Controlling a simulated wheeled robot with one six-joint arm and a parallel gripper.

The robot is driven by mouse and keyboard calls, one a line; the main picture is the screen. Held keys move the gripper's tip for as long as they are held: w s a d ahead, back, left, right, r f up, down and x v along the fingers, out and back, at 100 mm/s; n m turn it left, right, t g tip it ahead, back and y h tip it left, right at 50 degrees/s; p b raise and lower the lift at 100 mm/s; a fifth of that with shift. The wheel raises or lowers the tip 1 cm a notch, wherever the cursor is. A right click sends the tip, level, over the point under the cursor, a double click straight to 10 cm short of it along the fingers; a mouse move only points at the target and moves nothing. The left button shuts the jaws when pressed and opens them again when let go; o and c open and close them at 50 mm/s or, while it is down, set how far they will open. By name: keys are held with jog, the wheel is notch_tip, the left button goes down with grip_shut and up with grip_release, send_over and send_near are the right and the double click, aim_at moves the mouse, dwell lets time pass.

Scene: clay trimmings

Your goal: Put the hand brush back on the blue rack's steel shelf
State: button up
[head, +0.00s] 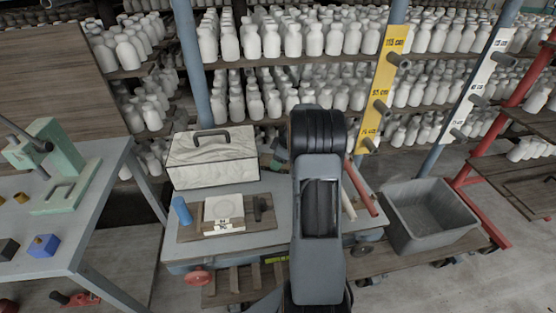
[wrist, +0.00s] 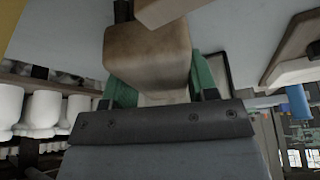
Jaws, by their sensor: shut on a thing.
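In the wrist view, my gripper (wrist: 166,76) has its two green fingers shut on a tan, brown-edged block (wrist: 148,50). It appears to be the hand brush; only part of it shows, and its bristles cannot be made out. In the head view my own arm stands in the middle and hides most of the gripper and the brush. The blue rack, with blue posts (head: 190,60), stands behind and holds rows of white bottles (head: 272,38). I cannot tell which surface is its steel shelf. A grey-topped low cart (head: 270,240) stands in front of the rack.
On the cart are a pale box with a black handle (head: 212,160), a blue cylinder (head: 181,211), a wooden board (head: 188,229) with a white block, and a red tube (head: 361,188). A grey bin (head: 430,241) stands right; a workbench (head: 105,165) with a green press is left.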

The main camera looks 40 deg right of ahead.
jog(key=shift+f, duration=0.15)
jog(key=o, duration=0.8)
jog(key=shift+o, duration=0.2)
